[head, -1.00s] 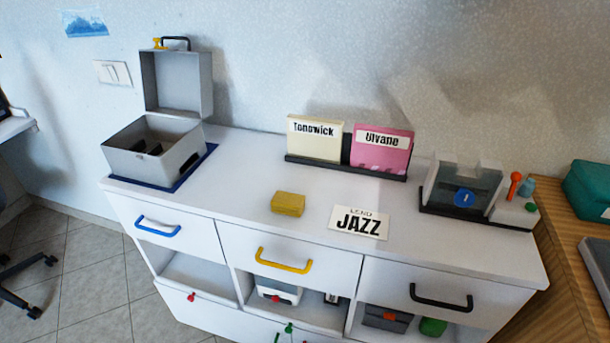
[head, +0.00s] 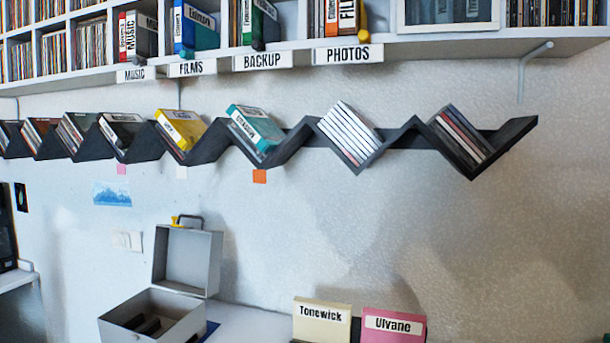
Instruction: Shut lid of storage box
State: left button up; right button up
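The grey storage box (head: 121,317) stands at the left end of the white cabinet top, at the bottom left of the head view. Its lid (head: 187,261) is open and stands upright at the back, against the wall side. A few dark items lie inside the box. The lower part of the box is cut off by the frame. Neither of my grippers is in view.
A dark zigzag shelf (head: 290,145) with disc cases runs along the wall above the box. Higher up is a white shelf (head: 400,46) with labelled sections. Cream Tonewick (head: 321,327) and pink Ulvane (head: 393,327) cards stand right of the box.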

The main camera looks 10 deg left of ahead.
aim_at(188, 261)
jog(key=i+l+u, duration=0.1)
jog(key=u, duration=0.35)
jog(key=l+u, duration=0.45)
jog(key=i+l+u, duration=0.1)
jog(key=u, duration=0.35)
